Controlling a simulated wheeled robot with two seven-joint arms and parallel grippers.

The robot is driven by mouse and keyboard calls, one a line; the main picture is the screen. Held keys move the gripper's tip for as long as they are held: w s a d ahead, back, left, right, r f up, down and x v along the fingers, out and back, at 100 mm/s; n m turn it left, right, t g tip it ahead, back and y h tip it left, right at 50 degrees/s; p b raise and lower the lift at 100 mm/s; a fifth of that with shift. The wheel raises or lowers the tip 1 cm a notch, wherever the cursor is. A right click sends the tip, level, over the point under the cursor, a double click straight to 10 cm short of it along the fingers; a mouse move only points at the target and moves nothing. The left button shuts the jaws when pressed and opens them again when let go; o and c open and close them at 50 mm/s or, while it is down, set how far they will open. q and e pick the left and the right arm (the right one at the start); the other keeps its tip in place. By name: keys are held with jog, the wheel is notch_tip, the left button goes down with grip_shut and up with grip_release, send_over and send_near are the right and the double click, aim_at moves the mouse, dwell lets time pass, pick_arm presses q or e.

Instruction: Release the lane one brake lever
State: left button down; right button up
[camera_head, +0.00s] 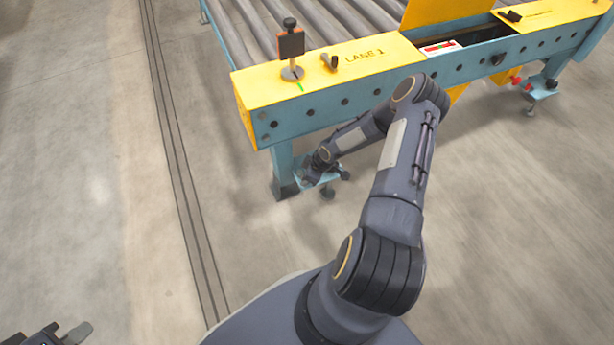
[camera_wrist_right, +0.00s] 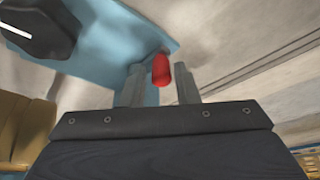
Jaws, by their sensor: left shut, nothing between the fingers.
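A red knob (camera_wrist_right: 161,71), which looks like the end of the lane one brake lever, shows in the right wrist view in front of a light blue plate (camera_wrist_right: 105,50). My right gripper (camera_wrist_right: 158,78) is open, its two fingers apart on either side of the knob. Whether they touch it cannot be told. In the head view my right gripper (camera_head: 314,174) is low beside the blue leg under the LANE 1 end of the conveyor, and the knob is hidden there. My left gripper (camera_head: 76,333) is shut and empty at the bottom left corner, far from the conveyor.
The roller conveyor (camera_head: 360,92) has a blue frame and yellow end plates (camera_head: 375,48). An upright brown-topped handle (camera_head: 291,43) and a small black lever (camera_head: 330,61) stand on the LANE 1 plate. Another red part (camera_head: 517,80) shows at right. The floor at left is clear.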

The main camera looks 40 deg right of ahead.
jog(key=p+v, duration=0.3)
jog(key=v, duration=0.5)
dwell(0.5)
